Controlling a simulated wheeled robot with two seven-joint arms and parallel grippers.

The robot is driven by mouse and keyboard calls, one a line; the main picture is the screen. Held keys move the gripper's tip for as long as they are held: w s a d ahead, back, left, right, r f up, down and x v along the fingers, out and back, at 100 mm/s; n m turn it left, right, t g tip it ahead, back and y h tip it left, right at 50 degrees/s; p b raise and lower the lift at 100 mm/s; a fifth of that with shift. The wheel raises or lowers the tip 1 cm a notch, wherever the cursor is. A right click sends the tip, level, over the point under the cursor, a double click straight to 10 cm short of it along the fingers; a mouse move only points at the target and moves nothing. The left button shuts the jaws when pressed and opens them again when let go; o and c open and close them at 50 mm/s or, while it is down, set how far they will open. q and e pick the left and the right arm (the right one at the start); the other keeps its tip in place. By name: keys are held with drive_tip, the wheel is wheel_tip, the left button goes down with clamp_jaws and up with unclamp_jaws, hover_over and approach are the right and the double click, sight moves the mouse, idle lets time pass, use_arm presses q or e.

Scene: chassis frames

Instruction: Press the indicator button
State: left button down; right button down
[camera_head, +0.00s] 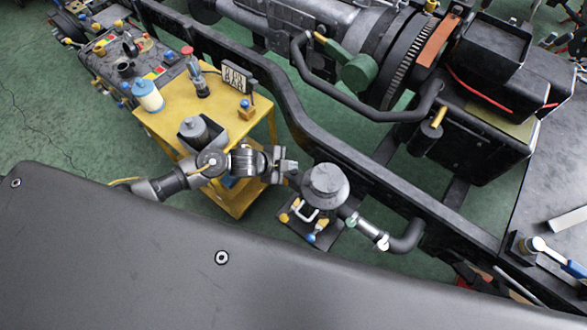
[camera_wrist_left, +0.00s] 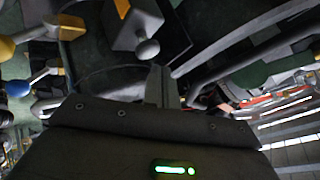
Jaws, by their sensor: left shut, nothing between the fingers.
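No part is clearly marked as the indicator button. A small block with a blue dome (camera_head: 246,106) sits on the yellow cart (camera_head: 172,128) in the head view, below a dark panel with pale markings (camera_head: 236,80); I cannot tell whether this dome is the button. My left gripper (camera_head: 288,165) is shut and empty, past the cart's right edge and just left of a grey round canister (camera_head: 325,185). In the left wrist view its closed fingers (camera_wrist_left: 162,82) are near a grey block with a rounded knob (camera_wrist_left: 148,49); contact is unclear. My right gripper is out of view.
A black chassis rail (camera_head: 290,105) runs diagonally beside the cart. A small dark stand with yellow and blue knobs (camera_head: 312,236) is below the canister.

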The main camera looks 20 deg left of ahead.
use_arm(q)
drive_tip(key=shift+f, duration=0.4)
drive_tip(key=shift+s+f+b, duration=0.1)
drive_tip(key=shift+f+b, duration=0.55)
drive_tip(key=shift+f, duration=0.05)
idle(0.7)
drive_tip(key=shift+r, duration=0.1)
drive_tip(key=shift+r+p, duration=1)
drive_tip(key=shift+p, duration=0.1)
wheel_tip(320, 180, up, 5)
drive_tip(key=p, duration=0.5)
drive_tip(key=shift+r, duration=0.1)
idle(0.6)
